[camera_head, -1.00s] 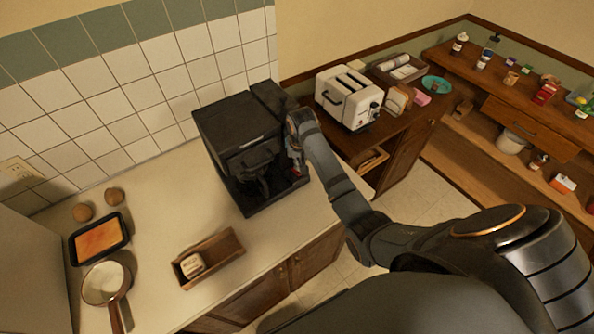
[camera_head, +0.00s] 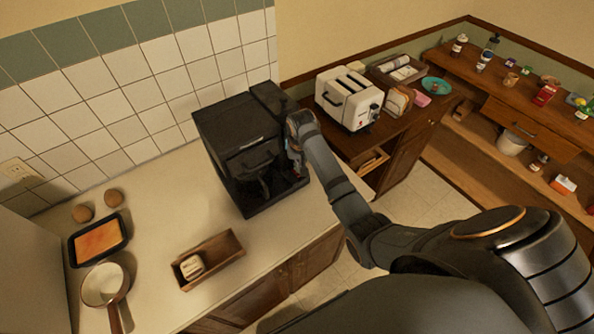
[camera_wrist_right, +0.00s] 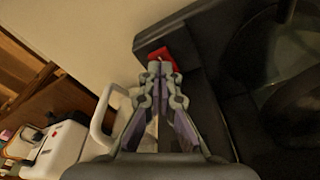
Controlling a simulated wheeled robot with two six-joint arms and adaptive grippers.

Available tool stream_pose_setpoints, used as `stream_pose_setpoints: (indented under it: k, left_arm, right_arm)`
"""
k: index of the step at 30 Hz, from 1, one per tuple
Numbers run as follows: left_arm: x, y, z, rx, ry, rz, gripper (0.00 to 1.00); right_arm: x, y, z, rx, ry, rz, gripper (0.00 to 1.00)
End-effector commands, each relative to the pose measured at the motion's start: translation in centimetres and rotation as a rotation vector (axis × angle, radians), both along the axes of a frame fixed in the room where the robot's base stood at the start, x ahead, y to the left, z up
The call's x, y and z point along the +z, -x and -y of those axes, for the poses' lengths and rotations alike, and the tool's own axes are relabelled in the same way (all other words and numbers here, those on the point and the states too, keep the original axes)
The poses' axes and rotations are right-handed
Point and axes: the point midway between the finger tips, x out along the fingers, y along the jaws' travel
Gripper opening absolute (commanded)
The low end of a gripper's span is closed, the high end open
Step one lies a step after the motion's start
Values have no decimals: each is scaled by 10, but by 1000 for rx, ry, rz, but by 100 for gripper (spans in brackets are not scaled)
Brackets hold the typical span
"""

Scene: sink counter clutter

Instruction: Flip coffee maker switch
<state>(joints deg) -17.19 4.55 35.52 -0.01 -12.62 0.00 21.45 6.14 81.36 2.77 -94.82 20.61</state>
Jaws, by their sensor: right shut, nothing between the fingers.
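The black coffee maker (camera_head: 235,130) stands on the counter against the tiled wall. Its red switch (camera_wrist_right: 162,57) shows in the right wrist view at the edge of the black base (camera_wrist_right: 190,60). My right gripper (camera_wrist_right: 161,68) is shut and empty, with its fingertips right at the red switch, seemingly touching it. In the head view the right gripper (camera_head: 297,165) is beside the right side of the coffee maker, and the switch is hard to make out there. Whether the switch is flipped cannot be told. My left gripper is not in view.
A white toaster (camera_head: 348,98) stands on the wooden cabinet to the right, near my right arm. On the counter are a wooden box (camera_head: 222,250), a saucepan (camera_head: 104,284), a dark tray (camera_head: 122,246) and two round brown items (camera_head: 113,196).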

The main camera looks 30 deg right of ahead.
Motion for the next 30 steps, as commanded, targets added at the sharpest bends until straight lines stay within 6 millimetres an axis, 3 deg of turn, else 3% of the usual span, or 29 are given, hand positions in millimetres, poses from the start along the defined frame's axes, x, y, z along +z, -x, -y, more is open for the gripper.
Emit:
stream_pose_setpoints:
  k: [30]
  left_arm:
    - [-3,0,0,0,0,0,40]
  right_arm:
    - [-8,0,0,0,0,-1,0]
